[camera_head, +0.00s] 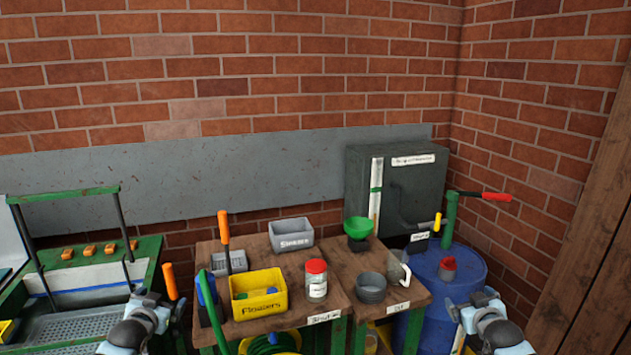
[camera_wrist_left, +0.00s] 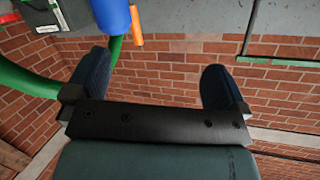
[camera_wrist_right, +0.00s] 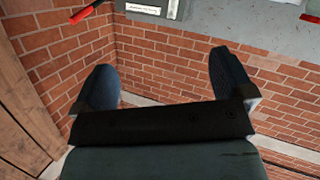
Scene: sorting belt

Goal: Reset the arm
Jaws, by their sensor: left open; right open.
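My left gripper (camera_head: 158,298) is at the lower left of the head view, in front of the green-framed belt and left of the tables. In the left wrist view its two dark fingers (camera_wrist_left: 155,68) stand wide apart with only brick wall between them. My right gripper (camera_head: 472,299) is at the lower right of the head view, in front of the blue barrel. In the right wrist view its fingers (camera_wrist_right: 161,68) are spread wide and empty, with brick wall behind. Neither gripper holds anything.
Wooden tables (camera_head: 335,262) hold a yellow bin (camera_head: 258,306), a grey bin (camera_head: 291,234), a red-lidded jar (camera_head: 316,281), grey bowls (camera_head: 371,289) and a green funnel (camera_head: 358,227). A blue barrel (camera_head: 440,290) stands right. The green-framed belt (camera_head: 75,325) is left.

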